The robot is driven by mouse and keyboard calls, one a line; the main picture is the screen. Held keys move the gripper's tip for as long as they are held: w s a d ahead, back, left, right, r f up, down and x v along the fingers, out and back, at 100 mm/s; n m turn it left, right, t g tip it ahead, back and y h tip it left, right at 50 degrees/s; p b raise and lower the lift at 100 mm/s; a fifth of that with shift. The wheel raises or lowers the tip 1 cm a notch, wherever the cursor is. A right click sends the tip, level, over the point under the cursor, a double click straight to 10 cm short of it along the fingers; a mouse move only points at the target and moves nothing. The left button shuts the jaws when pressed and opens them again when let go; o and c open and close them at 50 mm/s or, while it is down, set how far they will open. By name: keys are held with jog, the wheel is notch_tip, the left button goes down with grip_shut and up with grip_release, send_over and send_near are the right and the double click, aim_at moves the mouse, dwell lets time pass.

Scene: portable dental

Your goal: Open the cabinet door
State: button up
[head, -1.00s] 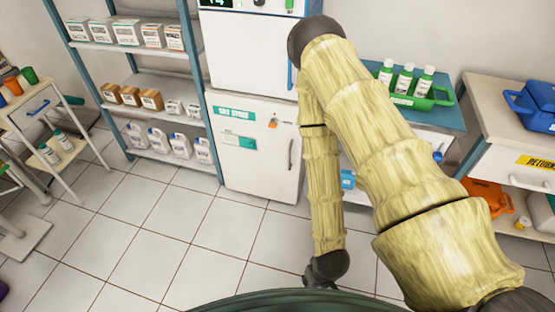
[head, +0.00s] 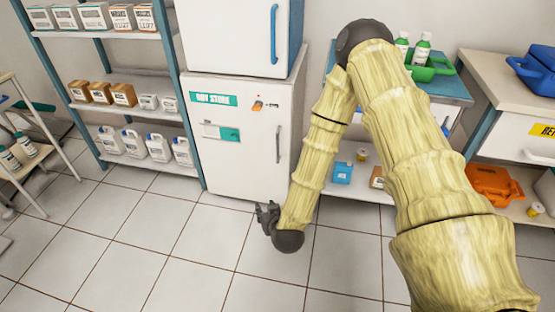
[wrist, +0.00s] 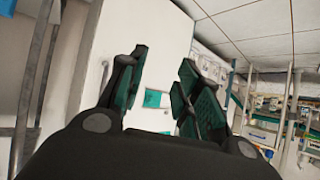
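The white lower cabinet (head: 238,165) has a shut door with a teal "DRY STORE" label and a vertical grey handle (head: 278,145) near its right edge. My gripper (head: 266,212) is low in front of the cabinet, below the handle and apart from it. In the wrist view, the two dark fingers with green pads stand apart, with nothing between them; my gripper (wrist: 164,64) is open. The white door (wrist: 160,35) shows tilted behind the fingers, with a thin grey handle (wrist: 104,74) left of the left finger.
A white upper unit (head: 228,35) with a blue handle sits on the cabinet. A shelf rack (head: 110,78) with boxes and jugs stands at left. A blue-topped table (head: 445,88) and a counter (head: 508,65) stand at right. The tiled floor in front is clear.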

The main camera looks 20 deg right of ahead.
jog(key=w+d+m+t+h+b, duration=0.1)
jog(key=w+d+t+h+b, duration=0.15)
jog(key=w+b, duration=0.5)
jog(key=m+t+h+b, duration=0.3)
jog(key=h+b, duration=0.1)
jog(key=b, duration=0.2)
send_near(277, 149)
jog(key=b+x, duration=0.4)
jog(key=x, duration=0.6)
jog(key=shift+w+d+f, duration=0.1)
jog(key=shift+w+d, duration=0.15)
jog(key=shift+w, duration=0.05)
grip_shut()
